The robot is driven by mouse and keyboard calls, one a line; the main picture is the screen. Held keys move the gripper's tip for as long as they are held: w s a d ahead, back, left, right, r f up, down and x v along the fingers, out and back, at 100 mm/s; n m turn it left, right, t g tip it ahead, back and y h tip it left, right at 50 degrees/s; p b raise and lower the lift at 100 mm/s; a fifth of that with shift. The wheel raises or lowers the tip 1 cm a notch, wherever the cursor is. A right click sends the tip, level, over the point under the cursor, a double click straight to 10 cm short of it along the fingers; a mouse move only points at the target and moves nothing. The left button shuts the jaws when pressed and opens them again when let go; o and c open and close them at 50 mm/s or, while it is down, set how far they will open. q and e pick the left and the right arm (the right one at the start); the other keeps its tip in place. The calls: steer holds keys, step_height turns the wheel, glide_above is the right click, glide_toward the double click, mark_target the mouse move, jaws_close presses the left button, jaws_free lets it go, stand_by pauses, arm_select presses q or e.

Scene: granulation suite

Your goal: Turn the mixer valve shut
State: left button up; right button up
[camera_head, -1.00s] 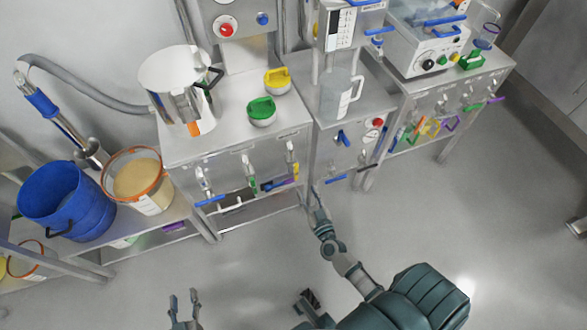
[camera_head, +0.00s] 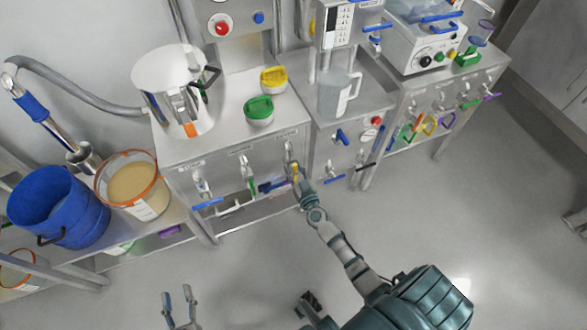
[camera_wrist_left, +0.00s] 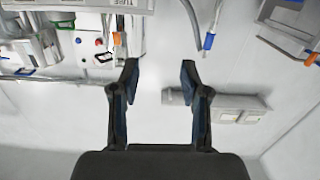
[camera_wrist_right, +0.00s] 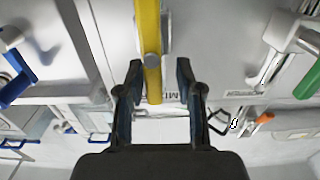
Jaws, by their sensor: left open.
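The valve with the yellow lever (camera_head: 295,168) is on the front of the steel cabinet, the rightmost of three valves. In the right wrist view the yellow lever (camera_wrist_right: 148,45) runs down from the top edge. A partly hidden label beside it begins with "MI". My right gripper (camera_head: 299,181) is at this valve. Its fingers (camera_wrist_right: 159,68) are apart, with the lever's end between or just beyond the tips; I cannot tell if they touch it. My left gripper (camera_head: 178,293) is open and empty, low in front of the cabinet, and also shows in the left wrist view (camera_wrist_left: 158,68).
A green-handled valve (camera_head: 250,180) and a blue-handled valve (camera_head: 207,203) are to the left on the same cabinet. A neighbouring panel at right has blue levers (camera_head: 341,137). A blue bucket (camera_head: 60,210) stands at far left. The floor (camera_head: 250,280) in front is clear.

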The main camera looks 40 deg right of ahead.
steer(key=c, duration=0.4)
steer(key=shift+d+f, duration=0.1)
steer(key=shift+d, duration=0.35)
jaws_close()
arm_select(q)
steer(key=shift+s+d+r, duration=0.1)
steer(key=shift+d+r, duration=0.05)
steer(key=shift+d, duration=0.3)
